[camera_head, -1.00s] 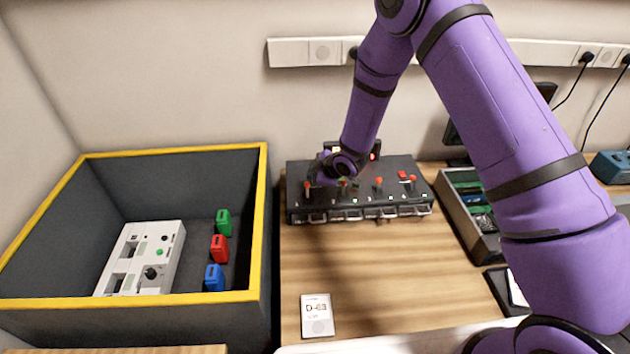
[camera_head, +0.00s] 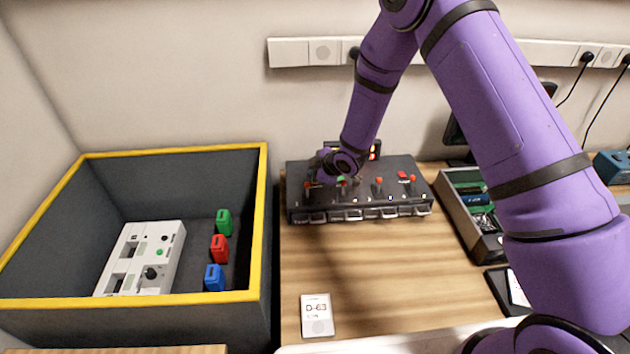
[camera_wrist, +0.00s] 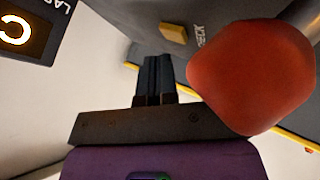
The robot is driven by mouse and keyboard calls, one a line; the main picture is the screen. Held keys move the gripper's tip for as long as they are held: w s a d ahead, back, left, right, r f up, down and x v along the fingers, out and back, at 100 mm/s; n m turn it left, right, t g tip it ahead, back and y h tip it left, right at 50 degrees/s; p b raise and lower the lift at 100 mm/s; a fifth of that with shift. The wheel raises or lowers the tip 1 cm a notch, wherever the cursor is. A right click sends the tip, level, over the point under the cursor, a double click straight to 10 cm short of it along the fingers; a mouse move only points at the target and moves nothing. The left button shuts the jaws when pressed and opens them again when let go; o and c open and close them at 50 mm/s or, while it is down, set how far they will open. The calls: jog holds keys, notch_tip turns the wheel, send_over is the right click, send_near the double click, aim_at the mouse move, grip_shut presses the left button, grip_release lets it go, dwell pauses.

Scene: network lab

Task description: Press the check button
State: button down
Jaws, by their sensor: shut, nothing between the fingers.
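A black switch box (camera_head: 405,168) stands on the wooden bench against the wall, with several red-tipped levers on its top. My gripper (camera_wrist: 155,62) is over its left part; in the head view my wrist hides the fingers. In the wrist view the fingers are shut and empty. They point toward a dark surface with a small yellow square button (camera_wrist: 174,33), a little beyond and right of the tips. A label beside this button is too tilted to read surely. The fingers look apart from the button. A large red lever knob (camera_wrist: 252,75) fills the right foreground.
A lit display (camera_wrist: 22,30) shows at the wrist view's upper left. A yellow-rimmed dark bin (camera_head: 258,225) at left holds a white device and three coloured blocks. A card (camera_head: 317,315) lies in front. A grey parts tray (camera_head: 452,205) stands right of the box.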

jog(key=shift+r, duration=0.2)
jog(key=shift+r, duration=2.45)
jog(key=shift+d+r, duration=0.1)
jog(key=shift+r, duration=0.15)
jog(key=s+d+r+m+h, duration=0.2)
jog(key=s+d+r+m, duration=0.15)
jog(key=d+r, duration=0.4)
jog(key=s+d+r+m+h, duration=0.2)
jog(key=s+d+r+m, duration=0.15)
jog(key=r, duration=0.75)
jog(key=s+d+r+m+h, duration=0.2)
jog(key=s+d+r, duration=0.3)
jog(key=r, duration=0.4)
jog(key=s+d+r+m, duration=0.2)
jog(key=s, duration=0.7)
jog(key=s+d+r+m+g, duration=0.1)
jog(key=s+d+r+m, duration=0.2)
jog(key=s, duration=0.7)
jog(key=s+d+r+m, duration=0.3)
jog(key=s, duration=0.7)
jog(key=shift+r+g, duration=0.15)
jog(key=shift+g, duration=0.15)
